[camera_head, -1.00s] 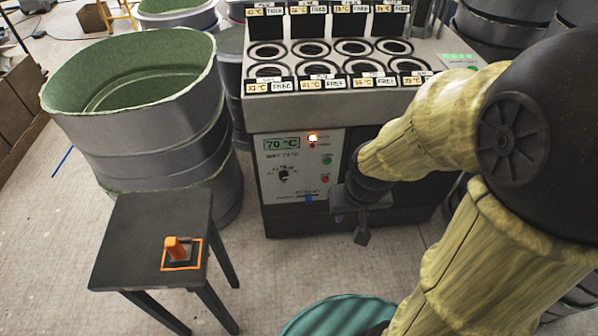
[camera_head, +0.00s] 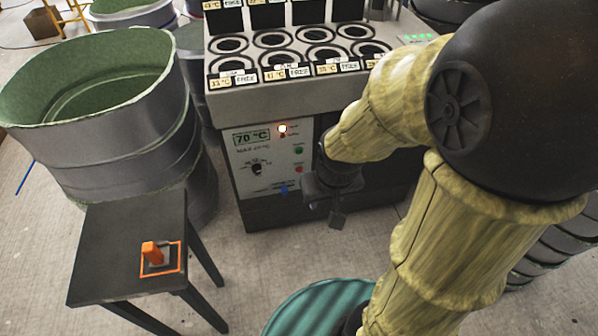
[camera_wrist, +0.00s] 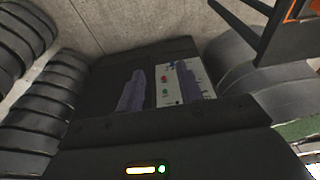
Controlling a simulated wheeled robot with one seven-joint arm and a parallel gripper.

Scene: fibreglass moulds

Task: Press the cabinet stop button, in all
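The grey cabinet (camera_head: 300,98) stands ahead with a white control panel on its front (camera_head: 262,185). The panel has a 70 °C display, a dark knob, a lit lamp, a green button (camera_head: 299,151) and, below it, a red button (camera_head: 299,169). In the wrist view the panel appears upside down, with the red button (camera_wrist: 164,78) above the green button (camera_wrist: 165,92). My gripper (camera_head: 338,218) hangs just right of the panel in the head view, apart from the red button. In the wrist view its two fingers (camera_wrist: 160,88) stand apart, with nothing between them.
A large green-lined mould (camera_head: 90,115) is left of the cabinet. A teal round thing (camera_head: 315,305) is at the bottom. Clear floor (camera_head: 240,265) lies between stool and cabinet.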

